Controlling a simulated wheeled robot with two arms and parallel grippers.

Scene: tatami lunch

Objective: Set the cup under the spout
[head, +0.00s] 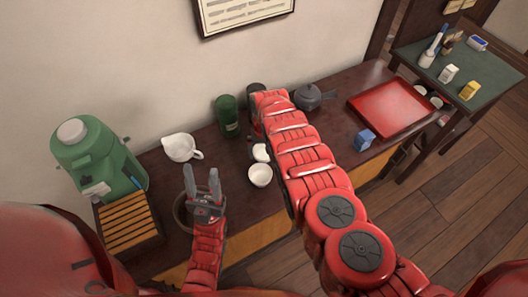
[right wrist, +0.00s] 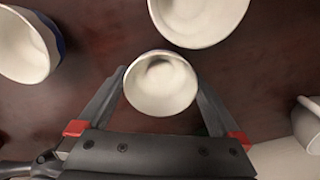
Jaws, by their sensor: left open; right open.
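The green dispenser (head: 95,155) stands at the left end of the dark table, with a wooden slatted tray (head: 128,222) in front of it. Its spout is not clearly visible. Two small white cups, one nearer (head: 260,175) and one farther (head: 261,153), sit mid-table. In the right wrist view, a round white cup (right wrist: 160,85) lies between the spread fingers of my right gripper (right wrist: 160,78); contact is unclear. My right arm mostly hides that gripper in the head view. My left gripper (head: 202,183) is open and empty, fingers upward, right of the slatted tray.
A white pitcher (head: 180,147) stands near the dispenser. A green canister (head: 228,117), dark canister (head: 256,89) and grey teapot (head: 308,96) line the back. A blue box (head: 363,139) and red tray (head: 392,107) are at right. Other cups (right wrist: 25,45) (right wrist: 198,15) crowd the right gripper.

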